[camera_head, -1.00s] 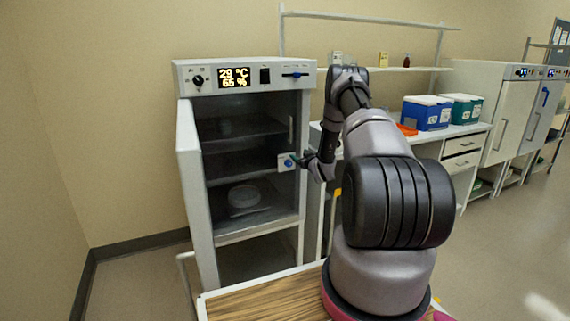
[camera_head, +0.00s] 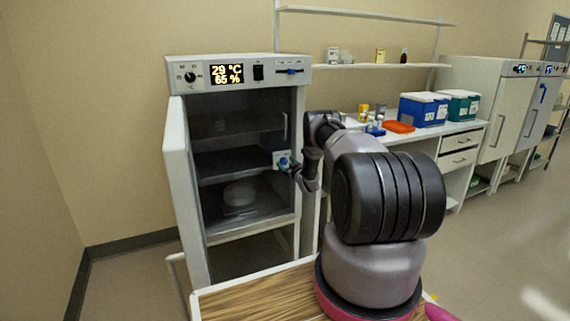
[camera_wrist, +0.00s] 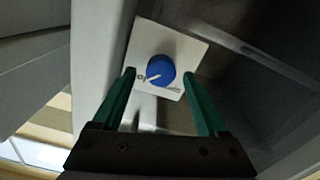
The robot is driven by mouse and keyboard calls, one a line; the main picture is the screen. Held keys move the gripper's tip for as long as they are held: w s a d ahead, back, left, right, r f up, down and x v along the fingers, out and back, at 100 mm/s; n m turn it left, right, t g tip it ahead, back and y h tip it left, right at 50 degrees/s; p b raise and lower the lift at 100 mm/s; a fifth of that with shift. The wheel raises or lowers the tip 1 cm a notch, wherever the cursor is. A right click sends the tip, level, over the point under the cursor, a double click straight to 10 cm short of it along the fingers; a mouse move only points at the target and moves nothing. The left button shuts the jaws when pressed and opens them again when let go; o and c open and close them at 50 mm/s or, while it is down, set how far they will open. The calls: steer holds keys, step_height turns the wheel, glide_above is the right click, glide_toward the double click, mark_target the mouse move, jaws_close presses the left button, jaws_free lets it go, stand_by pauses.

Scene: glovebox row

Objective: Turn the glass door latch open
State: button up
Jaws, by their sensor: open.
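The latch is a round blue knob (camera_wrist: 160,70) with a white pointer line, on a white square plate (camera_wrist: 187,47). In the head view the latch plate (camera_head: 279,157) sits on the right frame of the incubator, beside the glass door (camera_head: 236,160), which looks closed. My gripper (camera_wrist: 159,76) has green fingers that are open, with one tip at each side of the knob's lower part. I cannot tell if they touch it. In the head view my gripper (camera_head: 290,165) is at the latch, partly hidden by my wrist.
The white outer door (camera_head: 180,185) of the incubator (camera_head: 240,73) stands open to the left. A dish (camera_head: 239,194) is on an inside shelf. To the right a bench (camera_head: 460,130) holds blue and green boxes, an orange tray and small bottles. Open floor lies at the right.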

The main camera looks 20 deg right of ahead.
steer(key=shift+w, duration=0.55)
jaws_close()
steer(key=shift+a, duration=0.1)
